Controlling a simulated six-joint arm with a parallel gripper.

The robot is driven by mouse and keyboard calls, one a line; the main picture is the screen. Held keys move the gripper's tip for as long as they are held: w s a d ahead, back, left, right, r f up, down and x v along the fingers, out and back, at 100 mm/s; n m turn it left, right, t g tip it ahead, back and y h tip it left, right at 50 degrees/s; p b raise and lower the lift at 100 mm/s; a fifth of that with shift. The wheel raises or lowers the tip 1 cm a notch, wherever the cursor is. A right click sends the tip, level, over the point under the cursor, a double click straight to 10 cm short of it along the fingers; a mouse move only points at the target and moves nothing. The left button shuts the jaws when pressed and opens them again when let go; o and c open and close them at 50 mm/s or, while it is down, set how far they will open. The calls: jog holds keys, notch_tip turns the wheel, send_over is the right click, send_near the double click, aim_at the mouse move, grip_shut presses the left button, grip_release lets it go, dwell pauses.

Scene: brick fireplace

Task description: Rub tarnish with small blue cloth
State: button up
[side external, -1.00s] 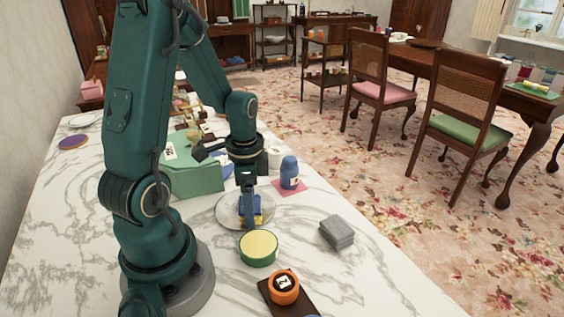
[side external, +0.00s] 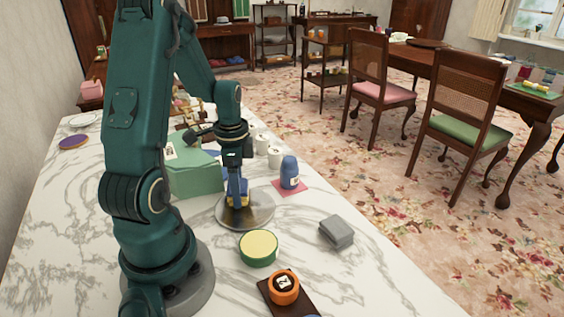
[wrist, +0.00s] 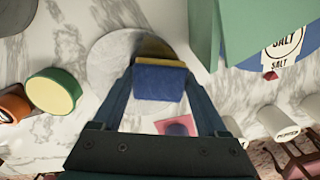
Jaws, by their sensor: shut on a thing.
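The small blue cloth (wrist: 160,83) is a folded dark-blue pad with a yellow band along its far edge in the wrist view. My gripper (side external: 237,202) is shut on it, with one finger on each side. The cloth is over a round grey metal plate (side external: 262,214), toward the plate's far-left part in the side view. The plate also shows in the wrist view (wrist: 108,65). I cannot tell whether the cloth touches it.
A green box (side external: 193,180) stands close behind-left of the plate. A blue bottle (side external: 289,172) on a pink mat is to its right, with white canisters (side external: 274,157) behind. A green-and-yellow round tin (side external: 258,247) is in front. A grey block (side external: 337,232) has clear marble around it.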

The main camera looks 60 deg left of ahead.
aim_at(251, 220)
jog(key=shift+r, duration=0.1)
jog(key=shift+d+f, duration=0.2)
jog(key=shift+d, duration=2.2)
jog(key=shift+d+r, duration=0.2)
jog(key=shift+d, duration=0.15)
jog(key=shift+d+f, duration=0.1)
jog(key=shift+d, duration=1.05)
jog(key=shift+a+r, duration=0.1)
jog(key=shift+r, duration=0.2)
notch_tip(251, 220, up, 7)
jog(key=shift+r, duration=0.2)
jog(key=shift+f, duration=0.15)
